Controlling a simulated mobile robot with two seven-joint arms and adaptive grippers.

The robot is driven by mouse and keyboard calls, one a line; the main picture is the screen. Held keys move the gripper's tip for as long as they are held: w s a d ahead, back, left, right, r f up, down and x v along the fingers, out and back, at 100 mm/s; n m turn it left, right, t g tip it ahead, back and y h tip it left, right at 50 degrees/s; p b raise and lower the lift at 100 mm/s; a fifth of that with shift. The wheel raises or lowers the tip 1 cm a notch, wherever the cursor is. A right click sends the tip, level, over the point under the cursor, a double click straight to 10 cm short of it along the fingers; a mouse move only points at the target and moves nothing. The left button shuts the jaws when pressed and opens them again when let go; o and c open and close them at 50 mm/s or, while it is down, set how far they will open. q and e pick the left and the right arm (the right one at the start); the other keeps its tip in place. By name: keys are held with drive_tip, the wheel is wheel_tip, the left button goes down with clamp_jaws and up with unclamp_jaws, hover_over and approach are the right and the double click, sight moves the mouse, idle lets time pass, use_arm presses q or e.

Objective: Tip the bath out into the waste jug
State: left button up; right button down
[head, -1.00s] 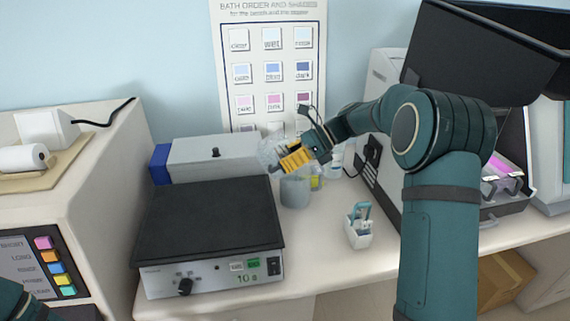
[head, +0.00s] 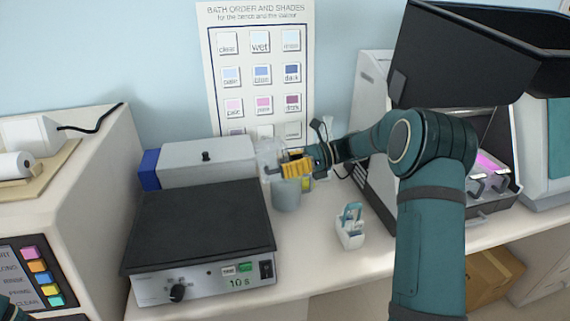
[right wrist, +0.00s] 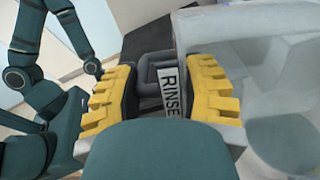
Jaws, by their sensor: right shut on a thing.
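My right gripper (head: 294,167) is shut on the grey handle of a translucent bath (head: 268,157). In the right wrist view the handle, with a label reading RINSE (right wrist: 171,92), sits between the yellow fingers of the gripper (right wrist: 162,98), and the clear bath wall (right wrist: 235,45) fills the right side. A grey cylindrical jug (head: 286,196) stands on the bench just below the gripper and bath. The bath is above the jug's rim; its exact tilt and any liquid in it cannot be told. My left gripper is out of view.
Bench in front is clear.

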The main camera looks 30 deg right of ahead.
drive_tip(key=shift+a+r+h+p, duration=0.1)
drive_tip(key=shift+r+h+p, duration=0.2)
drive_tip(key=shift+p, duration=0.05)
drive_tip(key=shift+f, duration=0.15)
drive_tip(key=shift+w+a+r+g+h+p, duration=0.15)
drive_tip(key=shift+a+h+p, duration=0.35)
drive_tip(key=shift+p, duration=0.55)
drive_tip(key=shift+w+a+r+g+h+p, duration=0.15)
drive_tip(key=shift+r+g+h+p, duration=0.1)
drive_tip(key=shift+h+p, duration=0.65)
drive_tip(key=shift+s, duration=0.1)
